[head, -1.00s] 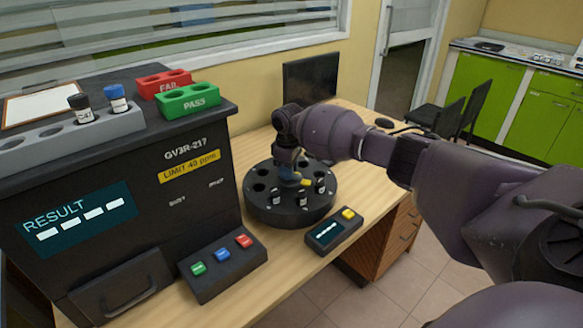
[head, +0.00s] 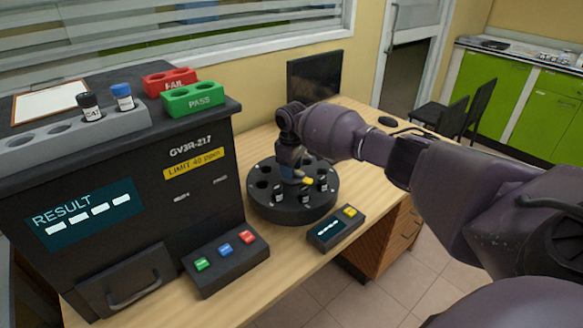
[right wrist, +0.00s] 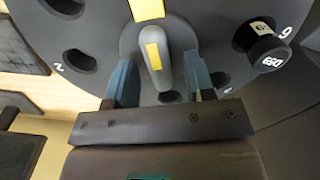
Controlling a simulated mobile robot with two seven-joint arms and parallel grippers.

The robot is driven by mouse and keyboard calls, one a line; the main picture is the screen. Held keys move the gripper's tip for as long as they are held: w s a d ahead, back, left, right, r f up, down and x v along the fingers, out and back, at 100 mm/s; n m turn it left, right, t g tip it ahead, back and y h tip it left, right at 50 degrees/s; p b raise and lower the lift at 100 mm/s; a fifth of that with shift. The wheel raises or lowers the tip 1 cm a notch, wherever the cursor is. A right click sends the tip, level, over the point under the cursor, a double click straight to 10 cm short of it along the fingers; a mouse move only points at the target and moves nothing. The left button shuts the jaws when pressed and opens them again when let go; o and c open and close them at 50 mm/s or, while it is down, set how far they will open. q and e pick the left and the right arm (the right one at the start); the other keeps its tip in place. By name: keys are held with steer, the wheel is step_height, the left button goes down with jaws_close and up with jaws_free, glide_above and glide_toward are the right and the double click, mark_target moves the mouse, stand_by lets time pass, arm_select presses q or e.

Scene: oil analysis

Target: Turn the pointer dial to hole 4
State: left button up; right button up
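The round black dial (head: 292,214) stands on the wooden desk, with holes around its rim and vials in some of them. In the right wrist view its face (right wrist: 215,40) shows the numbers 2 and 6. The grey pointer (right wrist: 155,60) has a yellow stripe; a yellow mark lies on the dial just beyond its tip. My right gripper (right wrist: 158,85) is over the dial, its two blue-grey fingers on either side of the pointer with visible gaps. In the head view the gripper (head: 293,170) partly hides the dial's centre. My left gripper is out of view.
A small display box with a yellow button (head: 334,229) sits in front of the dial. The black analyser (head: 130,200) and its button panel (head: 225,264) stand left. A green PASS rack (head: 193,98) and red FAIL rack (head: 168,80) are on top. A monitor (head: 314,78) stands behind.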

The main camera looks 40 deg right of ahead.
steer(key=shift+r, duration=0.2)
arm_select(q)
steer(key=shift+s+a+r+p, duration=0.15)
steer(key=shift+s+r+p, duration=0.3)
steer(key=shift+p, duration=0.6)
arm_select(e)
step_height(320, 180, up, 10)
steer(key=shift+r, duration=0.25)
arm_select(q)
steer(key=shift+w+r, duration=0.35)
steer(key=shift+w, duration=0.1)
